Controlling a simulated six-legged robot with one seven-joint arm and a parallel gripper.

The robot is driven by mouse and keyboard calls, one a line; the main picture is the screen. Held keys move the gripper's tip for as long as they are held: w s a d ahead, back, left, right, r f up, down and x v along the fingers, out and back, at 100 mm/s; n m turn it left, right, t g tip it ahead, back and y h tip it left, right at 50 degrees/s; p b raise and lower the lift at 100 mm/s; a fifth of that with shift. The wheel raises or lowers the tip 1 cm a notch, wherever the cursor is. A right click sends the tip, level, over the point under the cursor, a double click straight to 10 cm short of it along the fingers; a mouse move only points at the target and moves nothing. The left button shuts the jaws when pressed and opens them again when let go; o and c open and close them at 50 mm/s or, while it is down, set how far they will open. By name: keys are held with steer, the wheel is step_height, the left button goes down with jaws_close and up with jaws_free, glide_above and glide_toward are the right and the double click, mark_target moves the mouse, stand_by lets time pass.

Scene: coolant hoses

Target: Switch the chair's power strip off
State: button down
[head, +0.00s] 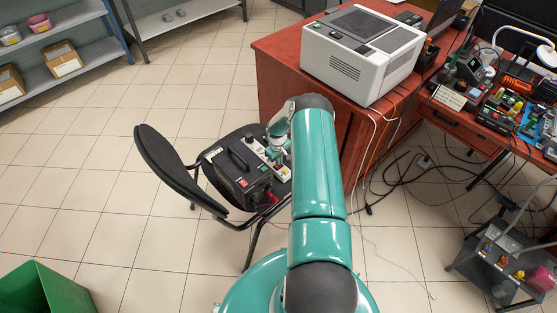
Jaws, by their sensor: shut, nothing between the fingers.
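A black chair (155,165) stands left of the red desk. On its seat are a dark box with a handle (236,182) and a pale power strip (252,143) to the right of the box. The strip's near end, by a small yellowish-green part, shows past my gripper. My gripper (274,154) is shut and empty, over or beside the middle of the strip. My wrist and gripper hide part of the strip. I cannot tell whether the fingers touch it, and its switch is not clear to see.
The red desk (280,100) bears a white machine (361,52) close behind my arm. Cables (372,150) hang down the desk and lie on the floor at right. A green bin (45,290) stands at lower left. Tiled floor left of the chair is clear.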

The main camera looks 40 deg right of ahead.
mark_target(276, 167)
steer(key=shift+s+a+f, duration=0.15)
steer(key=shift+f, duration=0.25)
steer(key=shift+a, duration=1)
steer(key=shift+r, duration=0.25)
step_height(276, 167, up, 14)
steer(key=shift+w, duration=0.2)
steer(key=shift+s+d+r, duration=0.15)
steer(key=shift+s, duration=0.05)
steer(key=shift+r+h, duration=0.1)
steer(key=shift+h, duration=0.3)
